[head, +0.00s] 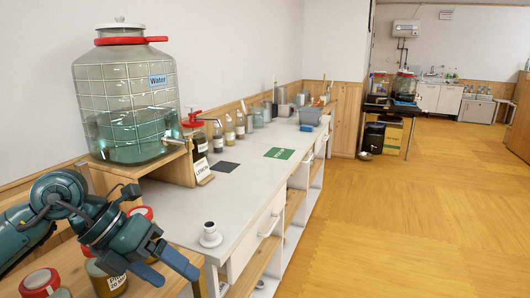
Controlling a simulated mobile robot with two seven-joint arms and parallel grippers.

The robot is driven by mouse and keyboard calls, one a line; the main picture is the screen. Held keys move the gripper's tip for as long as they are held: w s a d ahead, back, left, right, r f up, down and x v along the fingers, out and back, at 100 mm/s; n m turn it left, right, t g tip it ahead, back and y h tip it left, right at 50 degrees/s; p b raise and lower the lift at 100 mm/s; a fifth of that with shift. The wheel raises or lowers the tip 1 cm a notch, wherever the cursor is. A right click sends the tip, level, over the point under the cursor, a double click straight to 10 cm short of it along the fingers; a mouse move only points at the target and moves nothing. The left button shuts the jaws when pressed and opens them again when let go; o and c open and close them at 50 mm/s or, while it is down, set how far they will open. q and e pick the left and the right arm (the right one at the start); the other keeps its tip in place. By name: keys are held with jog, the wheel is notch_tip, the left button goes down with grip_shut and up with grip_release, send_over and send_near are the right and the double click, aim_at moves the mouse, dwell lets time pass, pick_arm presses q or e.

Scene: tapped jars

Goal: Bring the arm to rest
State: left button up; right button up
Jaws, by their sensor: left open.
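My left arm comes in from the left edge, and its gripper (170,266) is open, with two blue fingers apart and nothing visible between them. It hangs at the lower left, in front of the counter's near end. Small red-lidded jars stand close around it: one (40,283) at the bottom left and a labelled one (108,283) partly hidden behind the gripper. My right gripper is not in view.
A big glass jar labelled Water (128,95) stands on a wooden stand (155,172). The pale counter (180,205) holds a small white stand (210,236), a dark mat (225,167), a green mat (279,153) and several bottles. The wooden floor (410,225) at right is clear.

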pick_arm(q)
jog(key=s+d+r+n+t+h+p, duration=0.1)
jog(key=s+d+n+h, duration=0.15)
jog(key=d+h, duration=0.4)
jog(key=s+d+r+n+h, duration=0.1)
jog(key=d+r+n+h, duration=0.1)
jog(key=d+n+h, duration=0.4)
jog(key=w+a+f+n+t+y+p, duration=0.1)
jog(key=a+f+n+t+y, duration=0.3)
jog(key=f+n+t+y, duration=0.5)
jog(key=w+a+f+n+t+y+p, duration=0.1)
jog(key=w+a+f+n+t+y, duration=0.3)
jog(key=n, duration=0.9)
jog(key=s+a+f+n+g+y, duration=0.1)
jog(key=s+f+n+g+y, duration=0.1)
jog(key=s+f, duration=0.5)
jog(key=s+a+f+n+g+y, duration=0.2)
jog(key=s+f+n, duration=0.2)
jog(key=s+f, duration=0.3)
notch_tip(320, 180, down, 4)
jog(key=shift+f, duration=0.2)
